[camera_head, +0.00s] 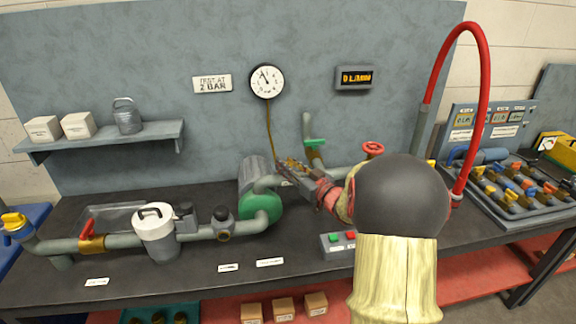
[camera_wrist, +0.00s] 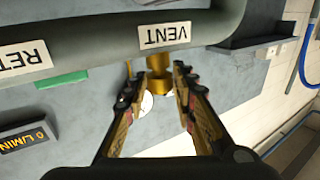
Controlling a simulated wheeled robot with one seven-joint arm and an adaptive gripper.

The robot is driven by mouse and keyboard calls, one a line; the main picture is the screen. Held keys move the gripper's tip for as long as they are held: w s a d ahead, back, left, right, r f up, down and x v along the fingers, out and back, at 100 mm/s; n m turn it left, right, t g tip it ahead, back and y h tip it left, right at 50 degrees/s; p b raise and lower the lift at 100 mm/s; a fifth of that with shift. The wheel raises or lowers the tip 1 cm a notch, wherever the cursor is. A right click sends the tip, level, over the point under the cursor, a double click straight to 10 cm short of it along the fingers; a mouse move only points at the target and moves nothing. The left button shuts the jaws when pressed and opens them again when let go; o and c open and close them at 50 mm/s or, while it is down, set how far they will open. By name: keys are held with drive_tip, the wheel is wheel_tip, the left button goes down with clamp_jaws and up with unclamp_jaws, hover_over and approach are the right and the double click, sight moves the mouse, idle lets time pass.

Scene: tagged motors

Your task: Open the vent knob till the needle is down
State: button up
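The brass vent knob (camera_wrist: 158,84) shows in the wrist view below a grey pipe bearing a VENT label (camera_wrist: 165,35). My gripper (camera_wrist: 155,72) is open, with one finger on each side of the knob and a visible gap to each. In the head view my gripper (camera_head: 284,167) is at the pipework right of the green pump end (camera_head: 262,208); it hides the knob there. The round white gauge (camera_head: 267,81) hangs on the back panel, its dark needle pointing up and a little left. A thin brass-coloured line runs down from it.
A green-handled valve (camera_head: 315,142) and a red handwheel (camera_head: 373,149) stand close to my arm. A button box (camera_head: 338,243) sits in front. A display (camera_head: 356,77) reads 0 L/MIN. A red hose (camera_head: 486,95) arches at the right.

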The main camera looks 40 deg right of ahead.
clamp_jaws()
drive_tip(key=shift+n+y+p, duration=0.3)
drive_tip(key=shift+y+p, duration=0.25)
drive_tip(key=shift+y, duration=0.05)
drive_tip(key=shift+d+r+n+y+p, duration=0.15)
drive_tip(key=shift+n+y+p, duration=0.35)
drive_tip(key=shift+y+p, duration=0.35)
drive_tip(key=n+g+y+p, duration=0.1)
drive_tip(key=n+y+p, duration=0.2)
drive_tip(key=y+p, duration=0.1)
drive_tip(key=shift+y, duration=0.45)
drive_tip(key=shift+n+g+y+p, duration=1.6)
drive_tip(key=shift+n+y, duration=0.4)
drive_tip(key=shift+y, duration=0.6)
drive_tip(key=shift+f, duration=0.2)
drive_tip(key=shift+a, duration=0.2)
drive_tip(key=shift+o, duration=1.9)
unclamp_jaws()
